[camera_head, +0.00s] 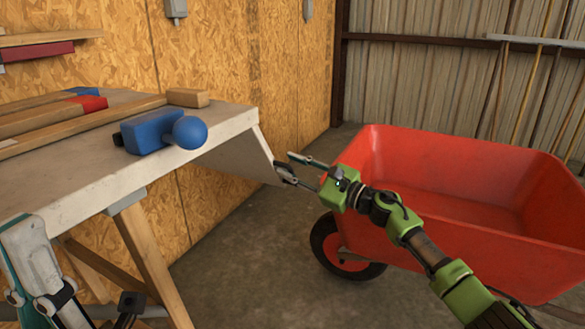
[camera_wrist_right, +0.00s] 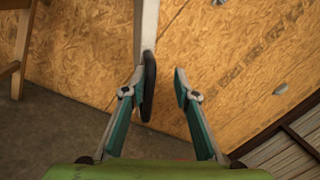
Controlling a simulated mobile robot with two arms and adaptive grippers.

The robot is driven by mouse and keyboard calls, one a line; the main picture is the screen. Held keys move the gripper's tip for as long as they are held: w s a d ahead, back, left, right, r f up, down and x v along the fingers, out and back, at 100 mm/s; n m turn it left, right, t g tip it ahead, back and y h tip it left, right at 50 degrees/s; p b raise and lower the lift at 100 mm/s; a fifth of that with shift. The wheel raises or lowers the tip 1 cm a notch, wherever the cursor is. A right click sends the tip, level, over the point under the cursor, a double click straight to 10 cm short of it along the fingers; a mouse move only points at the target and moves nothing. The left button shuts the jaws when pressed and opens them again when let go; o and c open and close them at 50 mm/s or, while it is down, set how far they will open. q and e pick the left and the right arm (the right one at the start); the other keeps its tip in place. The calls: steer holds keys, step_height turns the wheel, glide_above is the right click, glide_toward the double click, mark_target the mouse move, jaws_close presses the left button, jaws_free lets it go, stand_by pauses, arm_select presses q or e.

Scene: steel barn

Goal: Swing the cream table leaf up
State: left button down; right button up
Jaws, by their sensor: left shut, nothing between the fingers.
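The cream table leaf (camera_head: 238,158) hangs down at a slope from the right end of the pale worktable (camera_head: 85,190). In the right wrist view the leaf (camera_wrist_right: 149,28) shows nearly edge-on, with a dark oval piece (camera_wrist_right: 148,88) at its near end. My right gripper (camera_head: 289,166) is at the leaf's lower outer corner. Its fingers (camera_wrist_right: 155,82) are spread, with the dark piece between them, close to the left finger. I cannot tell if they touch. My left gripper (camera_head: 24,222) is shut and empty at the table's front edge, lower left.
A blue tool with a round knob (camera_head: 165,132) lies on the tabletop near the leaf's hinge side. Wooden strips (camera_head: 60,118) and a small wood block (camera_head: 188,97) lie behind it. A red wheelbarrow (camera_head: 455,180) stands close on the right. Bare floor (camera_head: 245,260) lies between.

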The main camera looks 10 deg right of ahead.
steer(key=shift+d, duration=0.15)
steer(key=v, duration=1.1)
steer(key=shift+s+d, duration=0.25)
steer(key=shift+s, duration=0.1)
steer(key=shift+f, duration=0.1)
